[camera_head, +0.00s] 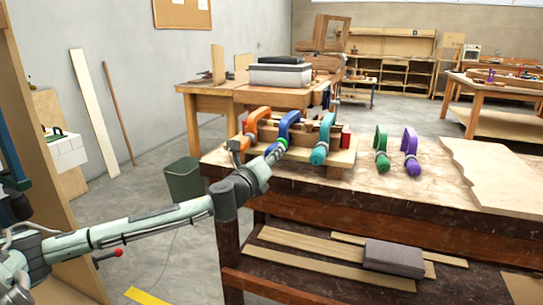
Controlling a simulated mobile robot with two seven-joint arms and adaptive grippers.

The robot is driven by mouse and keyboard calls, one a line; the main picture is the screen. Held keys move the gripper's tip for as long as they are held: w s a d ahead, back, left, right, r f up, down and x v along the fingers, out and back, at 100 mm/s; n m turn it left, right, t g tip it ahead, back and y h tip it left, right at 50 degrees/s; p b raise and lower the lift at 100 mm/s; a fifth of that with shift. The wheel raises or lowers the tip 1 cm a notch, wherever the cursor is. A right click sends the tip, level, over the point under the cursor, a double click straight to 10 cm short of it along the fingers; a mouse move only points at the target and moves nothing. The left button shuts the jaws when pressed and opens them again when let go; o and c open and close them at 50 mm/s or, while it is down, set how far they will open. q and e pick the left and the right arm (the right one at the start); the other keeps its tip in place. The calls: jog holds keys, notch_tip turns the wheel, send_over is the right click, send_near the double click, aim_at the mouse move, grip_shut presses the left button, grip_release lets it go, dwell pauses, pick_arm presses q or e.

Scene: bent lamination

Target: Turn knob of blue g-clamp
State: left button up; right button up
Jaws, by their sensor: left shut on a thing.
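The blue g-clamp (284,124) is on the wooden form (262,158) on the workbench, between an orange clamp (253,120) and a teal clamp (324,138). My left arm reaches in from the left across the bench's front left corner. My left gripper (275,151) is at the lower end of the blue clamp, shut on its knob. The knob is mostly hidden by the gripper, so its angle cannot be made out. My right gripper is not in view.
A green clamp (381,147) and a purple clamp (410,152) stand apart on the workbench (440,192). A wooden sheet (497,175) lies at the bench's right. Boards and a grey block (393,257) lie on the lower shelf. A bin (184,180) stands left of the bench.

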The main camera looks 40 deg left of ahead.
pick_arm(q)
jog(key=shift+a+r, duration=0.25)
jog(key=shift+r, duration=0.05)
jog(key=o, duration=1.2)
jog(key=shift+w+f, duration=0.1)
jog(key=shift+f, duration=0.1)
jog(key=shift+c, duration=0.2)
jog(key=shift+d+f, duration=0.1)
jog(key=shift+d, duration=0.05)
jog(key=v, duration=1.2)
